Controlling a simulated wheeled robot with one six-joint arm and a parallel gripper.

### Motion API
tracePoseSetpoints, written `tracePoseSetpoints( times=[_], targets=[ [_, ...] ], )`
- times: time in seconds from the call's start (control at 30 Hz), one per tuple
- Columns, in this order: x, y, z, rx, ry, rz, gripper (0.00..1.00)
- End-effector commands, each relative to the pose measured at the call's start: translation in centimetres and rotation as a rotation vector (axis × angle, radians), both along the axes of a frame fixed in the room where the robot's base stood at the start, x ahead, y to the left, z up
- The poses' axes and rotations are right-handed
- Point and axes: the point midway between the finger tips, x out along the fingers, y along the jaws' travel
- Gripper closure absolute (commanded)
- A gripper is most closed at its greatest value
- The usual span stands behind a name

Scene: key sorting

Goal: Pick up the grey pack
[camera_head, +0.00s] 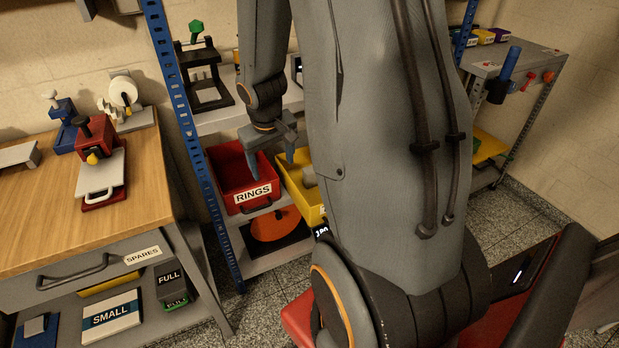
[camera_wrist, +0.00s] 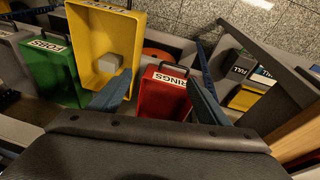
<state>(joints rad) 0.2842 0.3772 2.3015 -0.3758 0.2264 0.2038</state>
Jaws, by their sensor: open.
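A plain grey block (camera_wrist: 110,62), which looks like the grey pack, lies inside the yellow bin (camera_wrist: 96,28) in the wrist view. In the head view, the grey block (camera_head: 309,176) shows only partly in the yellow bin (camera_head: 312,214), beside my arm. My gripper (camera_head: 270,160) is open, fingers pointing down, over the red RINGS bin (camera_head: 236,177). In the wrist view, the red bin (camera_wrist: 163,97) lies between the two blue fingers of my gripper (camera_wrist: 158,92). The grey block is beyond the left finger, apart from it. No object is between the fingers.
A green bin (camera_wrist: 50,70) stands left of the yellow one in the wrist view. A blue shelf post (camera_head: 188,115) rises left of the bins. A wooden workbench (camera_head: 50,205) stands left, with dark FULL packs (camera_head: 170,280) on its lower shelf.

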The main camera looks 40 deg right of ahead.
Motion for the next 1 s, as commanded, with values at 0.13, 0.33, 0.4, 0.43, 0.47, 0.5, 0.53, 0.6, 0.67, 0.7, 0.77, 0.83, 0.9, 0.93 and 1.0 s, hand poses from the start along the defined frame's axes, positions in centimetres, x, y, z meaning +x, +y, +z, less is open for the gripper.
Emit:
tracePoseSetpoints(
  times=[0.13,0.33,0.4,0.43,0.47,0.5,0.53,0.6,0.67,0.7,0.77,0.83,0.9,0.93,1.0],
  targets=[
    [3.7,-7.6,-4.8,-0.014,-0.086,-0.037,0.3],
    [5.9,-16.2,-11.4,0.006,-0.2,-0.065,0.3],
    [6.1,-18.3,-13.4,0.02,-0.234,-0.07,0.3],
    [6.0,-19.0,-14.2,0.028,-0.246,-0.071,0.3],
    [6.0,-19.6,-14.8,0.034,-0.256,-0.071,0.3],
    [5.9,-20.3,-15.5,0.041,-0.268,-0.073,0.3],
    [5.9,-20.7,-16.0,0.046,-0.276,-0.073,0.3],
    [5.8,-21.3,-16.7,0.055,-0.289,-0.074,0.3],
    [5.8,-21.7,-17.1,0.059,-0.298,-0.074,0.3],
    [5.9,-21.8,-17.4,0.061,-0.3,-0.073,0.3],
    [6.0,-21.9,-17.9,0.063,-0.301,-0.073,0.3],
    [6.3,-22.0,-18.5,0.064,-0.302,-0.072,0.3],
    [6.7,-22.1,-19.1,0.064,-0.301,-0.072,0.3],
    [6.9,-22.1,-19.4,0.064,-0.301,-0.073,0.3],
    [7.2,-22.1,-19.9,0.064,-0.302,-0.073,0.3]
  ],
)
